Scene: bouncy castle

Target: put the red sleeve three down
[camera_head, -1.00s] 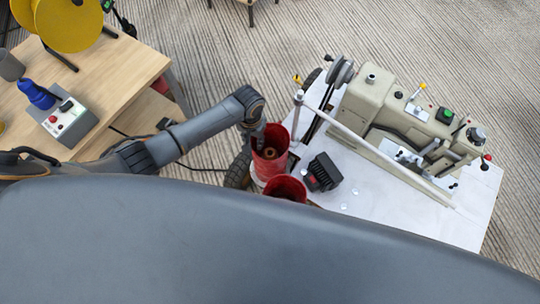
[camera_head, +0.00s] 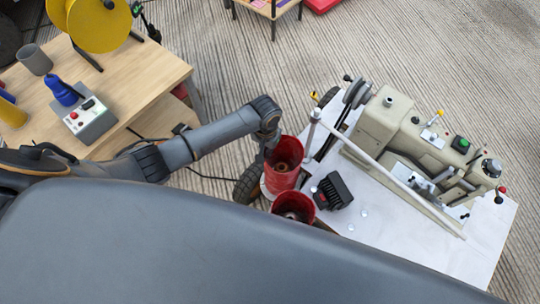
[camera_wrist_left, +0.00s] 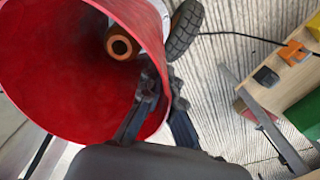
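A red sleeve (camera_head: 284,177), an open-topped cylinder, is at the left end of the white table in the head view, with a brown ringed piece showing inside. It fills the upper left of the wrist view (camera_wrist_left: 70,70), where the brown piece (camera_wrist_left: 121,44) also shows. My left gripper (camera_wrist_left: 165,98) has its fingers on either side of the sleeve's wall, one inside and one outside, and looks shut on it. In the head view the left gripper (camera_head: 270,145) is at the sleeve's rim. A second red cylinder (camera_head: 293,206) stands nearer. My right gripper is not in view.
A white table (camera_head: 390,233) carries a beige sewing machine (camera_head: 395,130) with a slanting rail and a black block (camera_head: 333,191). A dark wheel (camera_head: 248,185) is beside the sleeve. A wooden table (camera_head: 150,75) with a control box (camera_head: 90,118) is at left.

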